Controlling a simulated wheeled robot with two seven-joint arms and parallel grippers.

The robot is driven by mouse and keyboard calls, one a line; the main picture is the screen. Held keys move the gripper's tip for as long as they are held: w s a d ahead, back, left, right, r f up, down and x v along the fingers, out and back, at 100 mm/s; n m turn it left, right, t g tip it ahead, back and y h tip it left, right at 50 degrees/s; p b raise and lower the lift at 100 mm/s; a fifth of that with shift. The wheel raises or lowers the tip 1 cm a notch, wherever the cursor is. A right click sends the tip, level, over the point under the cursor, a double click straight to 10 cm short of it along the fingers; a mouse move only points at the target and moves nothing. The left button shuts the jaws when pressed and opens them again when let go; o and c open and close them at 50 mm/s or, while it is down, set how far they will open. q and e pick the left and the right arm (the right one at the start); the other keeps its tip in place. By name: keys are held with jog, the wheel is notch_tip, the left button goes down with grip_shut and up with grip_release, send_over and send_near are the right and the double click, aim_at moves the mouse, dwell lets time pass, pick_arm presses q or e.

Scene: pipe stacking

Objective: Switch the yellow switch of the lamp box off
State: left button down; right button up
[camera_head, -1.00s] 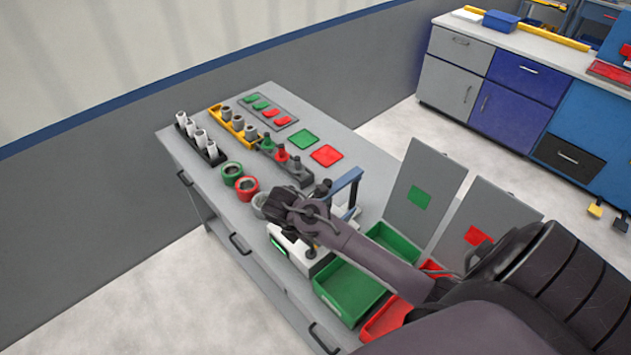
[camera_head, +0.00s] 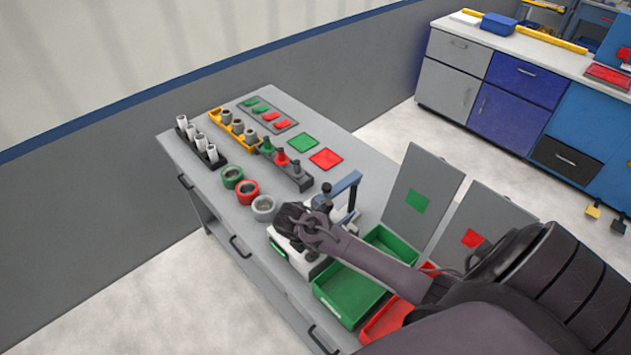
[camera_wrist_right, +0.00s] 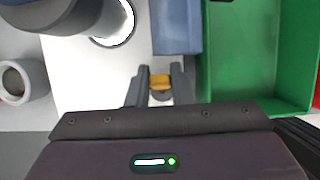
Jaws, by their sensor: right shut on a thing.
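The white lamp box (camera_head: 303,262) stands on the grey table, partly hidden by my right arm in the head view. In the right wrist view the white box top (camera_wrist_right: 85,85) lies below the gripper. The small yellow switch (camera_wrist_right: 160,82) sits between the two fingertips of my right gripper (camera_wrist_right: 159,88), which is shut on it. In the head view my right gripper (camera_head: 298,224) is over the box and its fingertips are hidden. The switch cannot be seen there. My left gripper is not in view.
A blue frame (camera_head: 350,188) stands close by the box; a blue part (camera_wrist_right: 177,28) is just ahead of the fingers. A green bin (camera_head: 349,291) is to the right. A grey ring (camera_head: 263,207) lies nearby, with red and green rings beyond.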

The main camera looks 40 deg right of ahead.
grip_shut()
jog(key=shift+a+h, duration=0.3)
jog(key=shift+h, duration=0.4)
jog(key=shift+w+a+r+h+b, duration=0.1)
jog(key=shift+a+h+b, duration=0.2)
jog(key=shift+h+b, duration=0.4)
jog(key=shift+s+a+t+h+b, duration=0.15)
jog(key=shift+a+h+b, duration=0.45)
jog(key=shift+h, duration=0.4)
jog(key=shift+s+a+t+h+b, duration=0.15)
jog(key=shift+a+h+b, duration=0.25)
jog(key=shift+h+b, duration=0.45)
jog(key=shift+h, duration=0.25)
jog(key=o, duration=0.9)
grip_release()
jog(key=shift+a, duration=0.1)
